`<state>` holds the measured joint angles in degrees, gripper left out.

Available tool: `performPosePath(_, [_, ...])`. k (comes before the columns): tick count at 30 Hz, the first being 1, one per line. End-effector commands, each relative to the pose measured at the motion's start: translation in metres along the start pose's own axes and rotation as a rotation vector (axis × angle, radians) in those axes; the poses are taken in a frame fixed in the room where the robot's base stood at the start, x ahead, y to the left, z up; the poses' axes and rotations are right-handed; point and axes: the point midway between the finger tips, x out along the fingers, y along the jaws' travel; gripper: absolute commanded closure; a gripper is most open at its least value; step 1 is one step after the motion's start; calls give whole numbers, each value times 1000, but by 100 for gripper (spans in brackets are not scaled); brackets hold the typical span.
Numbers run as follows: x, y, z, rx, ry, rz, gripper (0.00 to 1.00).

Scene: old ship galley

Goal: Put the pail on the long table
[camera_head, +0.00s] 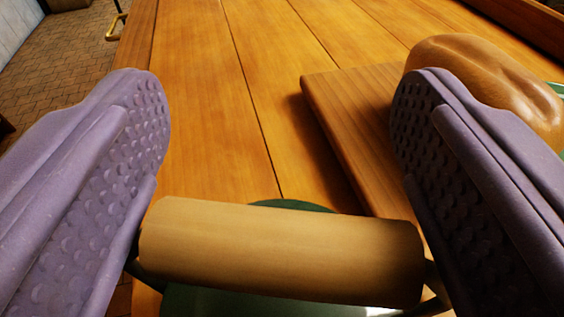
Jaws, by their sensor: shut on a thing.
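My gripper (281,115) has two purple padded fingers, one at each side of the picture. It is shut on the pail, with the pail's thick tan handle grip (280,250) lying crosswise between the fingers. Parts of the green pail (225,300) show beyond and below the grip; most of it is hidden. The long table (200,130), of orange-brown planks, stretches away ahead and beneath the pail in the picture. I cannot tell whether the pail's bottom touches the table.
A wooden board (345,125) lies on the table to the right, close to the pail. A brown loaf-like thing (480,75) sits there behind the right finger. The planks left of the board are clear. A tiled floor (75,45) shows beyond the table's left edge.

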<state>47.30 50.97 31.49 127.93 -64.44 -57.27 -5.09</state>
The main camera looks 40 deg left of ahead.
Motion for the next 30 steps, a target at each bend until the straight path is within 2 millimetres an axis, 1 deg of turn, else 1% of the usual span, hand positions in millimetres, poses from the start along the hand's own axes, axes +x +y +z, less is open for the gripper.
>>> performPosePath(5, [0, 0, -2, -1, 2, 0, 100])
performPosePath(8, [0, 0, 0, -1, 2, 0, 100])
performPosePath(9, [0, 0, 1, -1, 0, 0, 18])
performPosePath(11, [0, 0, 1, -1, 0, 0, 4])
performPosePath(12, [0, 0, 1, -1, 0, 0, 0])
performPosePath(17, [0, 0, 1, -1, 0, 0, 0])
performPosePath(20, [-1, 0, -3, -1, 0, 0, 0])
performPosePath(22, [-8, 0, -2, 0, -1, 1, 0])
performPosePath(26, [-34, 0, -4, 2, -1, 3, 0])
performPosePath(30, [-69, 1, -4, 2, -1, 4, 0])
